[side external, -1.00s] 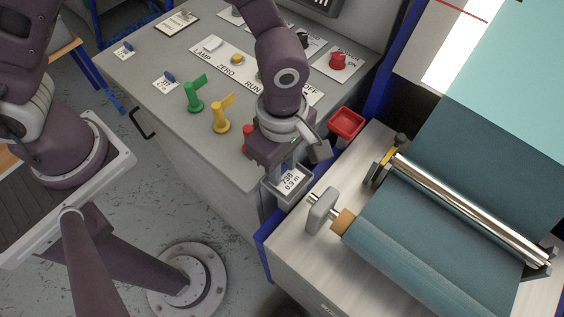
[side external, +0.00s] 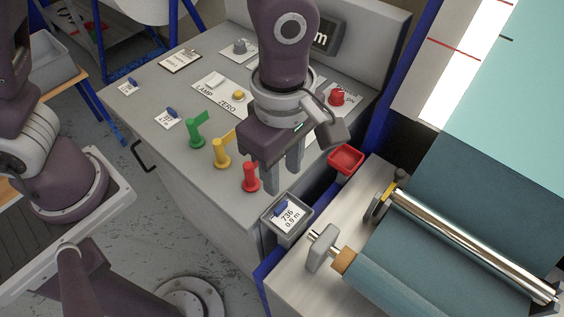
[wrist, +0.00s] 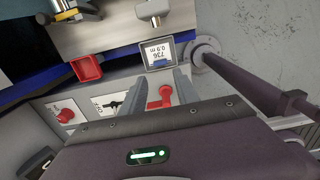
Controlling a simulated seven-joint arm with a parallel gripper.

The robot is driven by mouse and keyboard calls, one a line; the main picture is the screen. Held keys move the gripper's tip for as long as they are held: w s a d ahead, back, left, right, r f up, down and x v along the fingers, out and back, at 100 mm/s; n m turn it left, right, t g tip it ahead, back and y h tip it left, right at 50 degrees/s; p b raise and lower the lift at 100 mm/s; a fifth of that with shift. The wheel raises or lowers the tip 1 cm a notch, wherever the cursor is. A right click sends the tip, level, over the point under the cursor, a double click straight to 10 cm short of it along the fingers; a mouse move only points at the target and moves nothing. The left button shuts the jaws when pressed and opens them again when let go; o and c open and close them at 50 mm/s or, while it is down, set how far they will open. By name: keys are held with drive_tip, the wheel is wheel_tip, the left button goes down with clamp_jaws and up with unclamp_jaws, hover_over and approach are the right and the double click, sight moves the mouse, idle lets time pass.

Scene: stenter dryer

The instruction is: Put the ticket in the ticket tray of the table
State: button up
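The ticket (side external: 291,217), a white card marked 736 and 0.9 m with a blue clip, lies inside the small grey ticket tray (side external: 290,239) at the table's front right corner. The wrist view shows the ticket (wrist: 158,51) within the tray's dark rim (wrist: 144,58). My gripper (side external: 283,178) is open and empty, above and a little behind the tray. In the wrist view its two fingers (wrist: 160,77) stand apart, with the tray beyond them. No finger appears to touch the ticket.
Red (side external: 251,177), yellow (side external: 221,153) and green (side external: 196,134) levers stand on the table (side external: 165,90) near my gripper. A red tray (side external: 346,160) sits to the right. The fabric roller (side external: 470,242) is at the lower right. Two other clipped cards lie at the table's left.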

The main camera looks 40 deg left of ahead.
drive_tip(key=s+a+r+m+t+h, duration=0.1)
drive_tip(key=a+r+m+t, duration=0.1)
drive_tip(key=a+r+m, duration=0.75)
drive_tip(key=s+a+r+m+t+y, duration=0.1)
drive_tip(key=s+a+r+m+t, duration=0.2)
drive_tip(key=s+a+m, duration=0.5)
drive_tip(key=a+r, duration=0.1)
drive_tip(key=a, duration=0.2)
drive_tip(key=shift+s+a+r+t, duration=0.15)
drive_tip(key=shift+s+a+t, duration=0.05)
drive_tip(key=shift+s+t, duration=0.1)
